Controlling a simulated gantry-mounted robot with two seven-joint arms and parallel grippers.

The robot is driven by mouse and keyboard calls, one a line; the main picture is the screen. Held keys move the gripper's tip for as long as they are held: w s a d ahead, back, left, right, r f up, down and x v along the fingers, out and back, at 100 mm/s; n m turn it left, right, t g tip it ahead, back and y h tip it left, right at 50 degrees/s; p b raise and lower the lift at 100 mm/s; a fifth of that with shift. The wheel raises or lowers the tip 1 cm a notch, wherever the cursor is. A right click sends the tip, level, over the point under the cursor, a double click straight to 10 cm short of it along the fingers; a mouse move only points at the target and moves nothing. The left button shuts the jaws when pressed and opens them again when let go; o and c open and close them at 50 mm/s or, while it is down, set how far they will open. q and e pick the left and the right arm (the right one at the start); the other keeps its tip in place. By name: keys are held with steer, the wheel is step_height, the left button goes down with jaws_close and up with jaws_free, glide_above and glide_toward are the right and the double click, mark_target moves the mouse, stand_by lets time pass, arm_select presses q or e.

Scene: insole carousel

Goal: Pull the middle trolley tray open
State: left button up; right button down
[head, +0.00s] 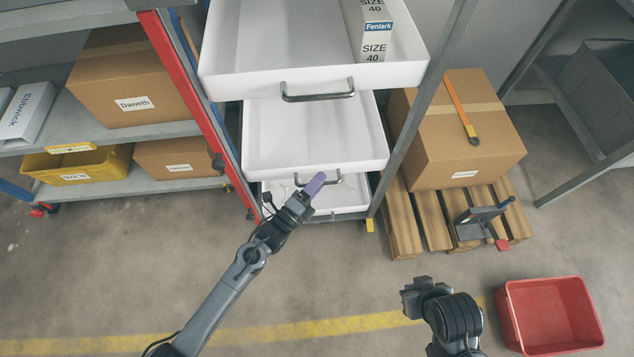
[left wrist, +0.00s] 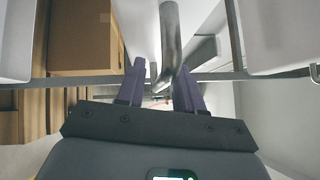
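The trolley holds stacked white trays. The middle tray (head: 312,135) is empty, with its front wall facing me below the top tray (head: 300,82). Its grey bar handle (head: 333,181) is partly hidden behind my left gripper (head: 316,183). In the left wrist view, the handle (left wrist: 170,45) runs down towards the gap between the two purple fingers of my left gripper (left wrist: 160,88). The fingers are apart; I cannot tell whether either touches the bar. My right gripper (head: 414,298) is low, right of centre, away from the trolley; its fingers do not show clearly.
A shelf with cartons (head: 125,78) and a yellow bin (head: 76,163) stands left. A large carton (head: 455,130) is on a pallet (head: 435,222) right of the trolley. A red bin (head: 550,315) stands lower right.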

arm_select(q)
jaws_close()
steer(key=shift+s, duration=0.1)
steer(key=s+d+p, duration=0.2)
steer(key=s+p, duration=0.4)
steer(key=s, duration=0.9)
steer(key=s+d+p, duration=0.1)
steer(key=s+p, duration=0.5)
steer(key=s, duration=1)
steer(key=shift+s+d+p, duration=0.25)
steer(key=shift+d+p, duration=0.15)
jaws_free()
